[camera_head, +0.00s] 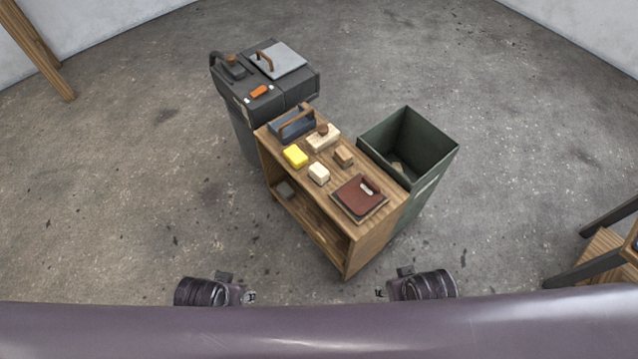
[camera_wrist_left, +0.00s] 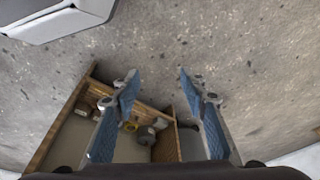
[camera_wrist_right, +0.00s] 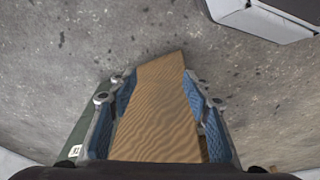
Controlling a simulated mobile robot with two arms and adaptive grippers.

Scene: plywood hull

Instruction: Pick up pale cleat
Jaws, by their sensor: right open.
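A small pale block (camera_head: 319,173), which looks like the pale cleat, lies on top of the wooden shelf unit (camera_head: 362,247), between a yellow block and a dark red clipboard-like item. Another pale piece with a brown knob (camera_head: 323,137) lies farther back. My left gripper (camera_head: 250,297) is empty and low in the head view, in front of the unit; its fingers stand apart in the left wrist view (camera_wrist_left: 158,80). My right gripper (camera_head: 380,293) is also empty and in front of the unit; its fingers are apart in the right wrist view (camera_wrist_right: 152,85). Neither touches the block.
A green open bin (camera_head: 432,178) stands right, a dark grey cart (camera_head: 240,112) behind. Floor in front is clear.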

